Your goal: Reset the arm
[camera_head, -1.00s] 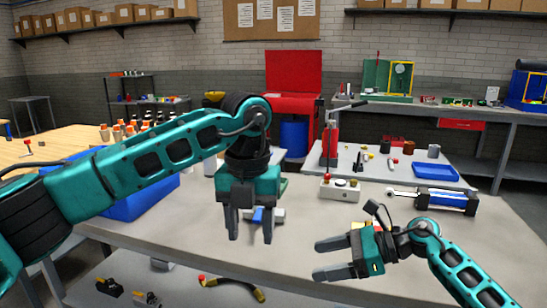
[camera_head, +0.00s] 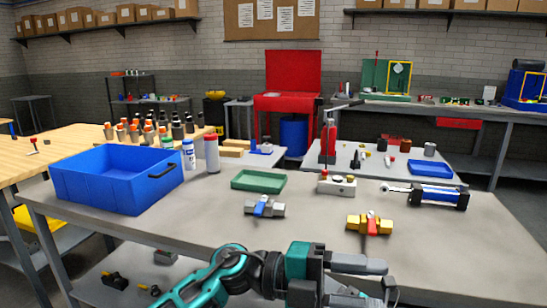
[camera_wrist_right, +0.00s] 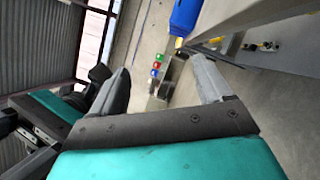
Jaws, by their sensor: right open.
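My left gripper (camera_head: 378,283) is at the bottom middle of the head view. Its arm comes in low from the left, and the fingers point right, apart and with nothing between them. It is at the near side of the grey table (camera_head: 210,225).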

